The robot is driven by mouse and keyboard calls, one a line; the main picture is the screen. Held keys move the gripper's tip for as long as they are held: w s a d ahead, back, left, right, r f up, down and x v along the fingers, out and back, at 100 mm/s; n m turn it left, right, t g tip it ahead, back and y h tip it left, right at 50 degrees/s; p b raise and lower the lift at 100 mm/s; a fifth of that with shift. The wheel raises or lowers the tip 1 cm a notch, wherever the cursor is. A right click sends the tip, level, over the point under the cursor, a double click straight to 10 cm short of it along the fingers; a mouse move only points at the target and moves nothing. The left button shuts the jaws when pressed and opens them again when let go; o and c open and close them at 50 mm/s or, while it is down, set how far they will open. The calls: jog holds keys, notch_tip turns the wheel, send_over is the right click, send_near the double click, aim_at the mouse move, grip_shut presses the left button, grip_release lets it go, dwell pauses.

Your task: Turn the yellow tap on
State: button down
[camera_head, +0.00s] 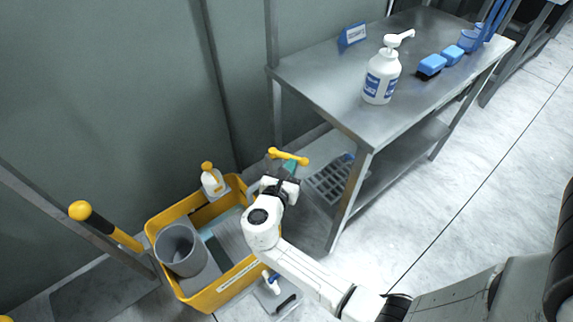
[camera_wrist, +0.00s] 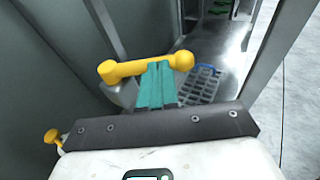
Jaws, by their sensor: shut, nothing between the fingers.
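The yellow tap handle (camera_head: 288,156) is a short bar with rounded ends, beside the near left leg area of the steel table. In the wrist view the yellow tap handle (camera_wrist: 125,70) lies crosswise just past my fingertips, slightly tilted. My gripper (camera_head: 290,167) is at the handle's near side; its teal fingers (camera_wrist: 157,82) are shut together with nothing between them. The fingertips overlap the bar's lower edge in the wrist view; I cannot tell if they touch it.
A yellow crate (camera_head: 222,296) with a grey bucket (camera_head: 181,249) stands below left of my arm. A white bottle with a yellow cap (camera_head: 212,180) is at its far edge. A steel table (camera_head: 330,85) holds a pump bottle (camera_head: 381,75) and blue brushes (camera_head: 431,66). Floor at right is clear.

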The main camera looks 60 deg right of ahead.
aim_at(300, 159)
jog(key=d+n+t+y, duration=0.1)
jog(key=t, duration=0.1)
jog(key=d+n+t+y, duration=0.1)
jog(key=n+t, duration=0.1)
jog(key=d+n+t+y, duration=0.1)
jog(key=d+n+t, duration=0.1)
jog(key=shift+s+y+p, duration=0.15)
jog(key=shift+y+p, duration=0.15)
jog(key=shift+p, duration=0.05)
jog(key=shift+d+n+t, duration=0.15)
jog(key=shift+n+t, duration=0.25)
jog(key=shift+d+r+b+x, duration=0.15)
jog(key=shift+b+x, duration=0.1)
jog(key=shift+x, duration=0.7)
jog(key=shift+d+r+b+x, duration=0.15)
jog(key=shift+b+x, duration=0.1)
jog(key=shift+x, duration=0.65)
jog(key=shift+s+r, duration=0.1)
jog(key=shift+s, duration=0.1)
